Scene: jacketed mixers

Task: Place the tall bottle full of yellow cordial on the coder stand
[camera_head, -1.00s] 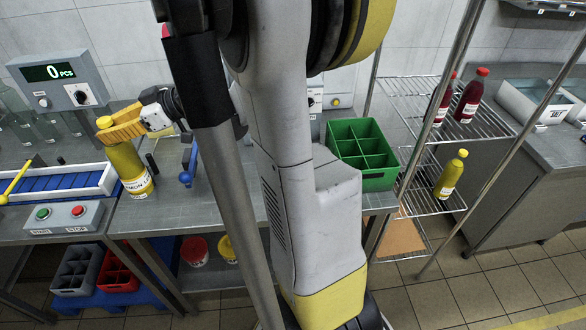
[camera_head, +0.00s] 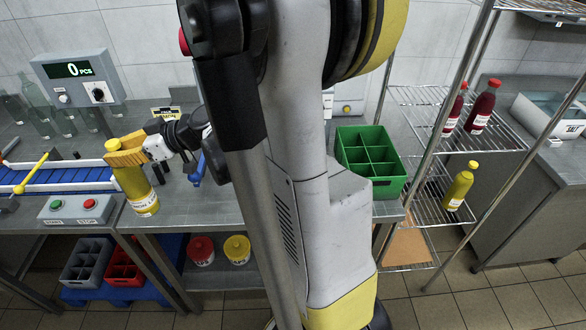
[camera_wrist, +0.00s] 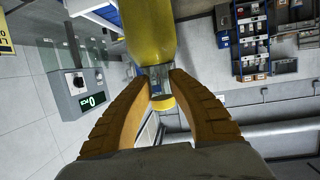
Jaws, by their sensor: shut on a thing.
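The tall bottle of yellow cordial (camera_head: 133,186) has a yellow cap and a pale label. My gripper (camera_head: 125,153) is shut on its neck, just below the cap. In the wrist view the fingers (camera_wrist: 158,88) close on both sides of the clear neck, with the yellow body (camera_wrist: 150,32) beyond. The bottle hangs near the front edge of the worktable, right of the start/stop box; I cannot tell its exact height. I cannot clearly make out the coder stand; a small sign (camera_head: 166,113) and a blue device (camera_head: 196,170) are behind my wrist, partly hidden by my arm.
A blue conveyor (camera_head: 70,177), a start/stop box (camera_head: 76,209) and a counter display (camera_head: 78,78) are at left. A green divided crate (camera_head: 370,163) stands at right. A wire rack (camera_head: 500,140) holds two red bottles and another yellow bottle (camera_head: 459,187). Glass bottles stand at the back left.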

